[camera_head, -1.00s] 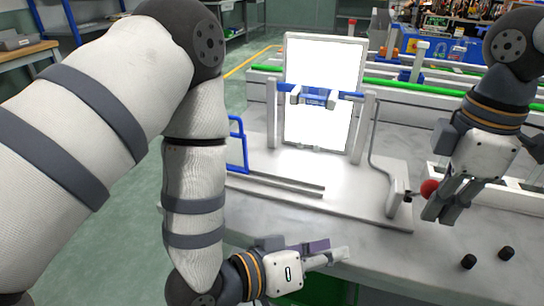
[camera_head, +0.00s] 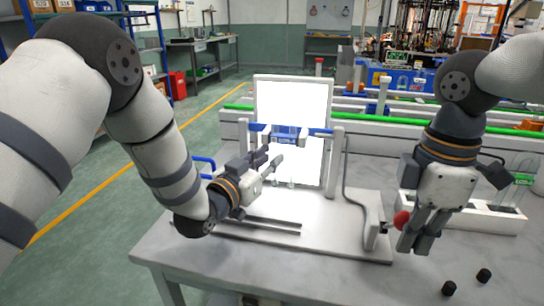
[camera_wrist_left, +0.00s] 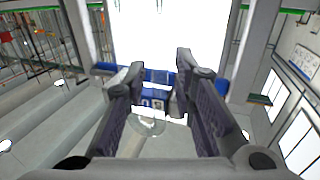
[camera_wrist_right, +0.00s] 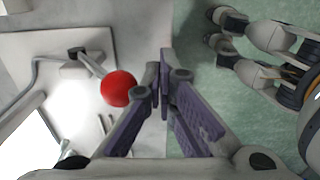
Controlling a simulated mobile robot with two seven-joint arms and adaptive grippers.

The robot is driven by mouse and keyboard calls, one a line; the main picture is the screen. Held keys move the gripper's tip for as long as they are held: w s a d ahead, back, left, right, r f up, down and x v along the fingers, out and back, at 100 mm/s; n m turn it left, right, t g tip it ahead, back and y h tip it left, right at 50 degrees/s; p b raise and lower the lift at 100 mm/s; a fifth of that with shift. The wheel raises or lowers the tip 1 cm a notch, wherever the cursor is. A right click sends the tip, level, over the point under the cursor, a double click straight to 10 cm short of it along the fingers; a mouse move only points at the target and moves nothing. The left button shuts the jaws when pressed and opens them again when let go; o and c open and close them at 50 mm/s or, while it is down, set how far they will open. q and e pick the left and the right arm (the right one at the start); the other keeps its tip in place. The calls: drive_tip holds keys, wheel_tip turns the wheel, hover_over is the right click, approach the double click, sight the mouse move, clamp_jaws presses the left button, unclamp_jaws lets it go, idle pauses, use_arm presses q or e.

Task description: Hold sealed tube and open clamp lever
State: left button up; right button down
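A blue clamp (camera_head: 286,134) is mounted across two white posts in front of a bright white panel. My left gripper (camera_head: 268,155) is just below and in front of the clamp, fingers apart. In the left wrist view, a clear rounded glass piece (camera_wrist_left: 149,122), apparently the tube's end, shows between the open fingers (camera_wrist_left: 159,72); contact is not visible. A red ball knob (camera_head: 402,220) sits on a short lever at the fixture's right side. My right gripper (camera_head: 416,240) is beside the knob, fingers together and empty. The right wrist view shows the knob (camera_wrist_right: 118,88) outside the fingers.
The white base plate (camera_head: 345,225) carries two rails (camera_head: 265,226) at front left and a bent grey rod. Two black caps (camera_head: 449,288) lie at the table's front right. A white rack (camera_head: 480,215) with glassware stands at right.

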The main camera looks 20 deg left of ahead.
use_arm(q)
drive_tip(key=shift+x, duration=1.45)
drive_tip(key=shift+c, duration=0.3)
clamp_jaws()
